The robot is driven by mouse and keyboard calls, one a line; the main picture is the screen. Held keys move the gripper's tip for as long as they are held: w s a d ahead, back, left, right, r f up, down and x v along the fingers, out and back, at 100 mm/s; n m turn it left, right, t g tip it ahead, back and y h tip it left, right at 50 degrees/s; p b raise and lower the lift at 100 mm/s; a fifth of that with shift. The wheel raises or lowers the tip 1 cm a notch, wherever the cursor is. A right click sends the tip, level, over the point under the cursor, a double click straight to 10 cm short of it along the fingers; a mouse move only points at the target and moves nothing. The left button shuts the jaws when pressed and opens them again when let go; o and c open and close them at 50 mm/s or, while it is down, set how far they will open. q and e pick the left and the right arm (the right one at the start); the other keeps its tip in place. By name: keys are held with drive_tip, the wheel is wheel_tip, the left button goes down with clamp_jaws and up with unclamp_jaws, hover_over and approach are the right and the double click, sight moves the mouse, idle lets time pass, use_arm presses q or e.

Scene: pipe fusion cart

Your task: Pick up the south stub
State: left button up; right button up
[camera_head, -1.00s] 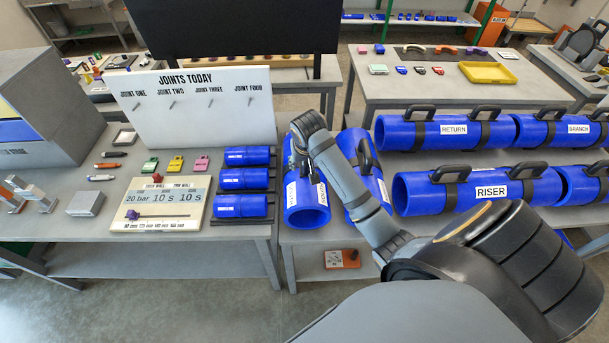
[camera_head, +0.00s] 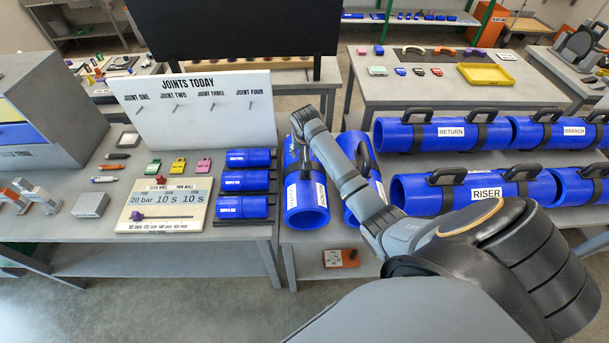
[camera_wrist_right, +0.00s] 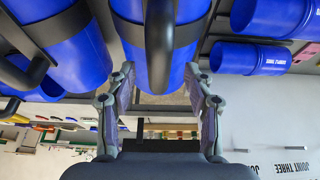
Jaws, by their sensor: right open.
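The left stub (camera_head: 307,212) has white labels, one of which seems to read SOUTH, though the print is too small to be sure. The other stub (camera_head: 378,180) is partly hidden behind my right arm. My right gripper (camera_head: 304,156) is over the far part of the left stub, its fingers hard to make out. In the right wrist view my open gripper (camera_wrist_right: 160,75) has a blue stub (camera_wrist_right: 133,42) and its black handle (camera_wrist_right: 159,45) ahead between the fingers. My left gripper is not in view.
Smaller blue tubes (camera_head: 242,207) lie close to the left of the stubs. A white JOINTS TODAY board (camera_head: 195,110) stands behind. Large RETURN (camera_head: 395,135) and RISER (camera_head: 410,192) pipes lie to the right. An orange item (camera_head: 341,258) is on the shelf below.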

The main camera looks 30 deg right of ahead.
drive_tip(key=shift+x, duration=1.7)
drive_tip(key=shift+d+r, duration=0.1)
drive_tip(key=shift+r, duration=0.05)
clamp_jaws()
drive_tip(key=shift+w+r, duration=0.1)
drive_tip(key=shift+w, duration=0.05)
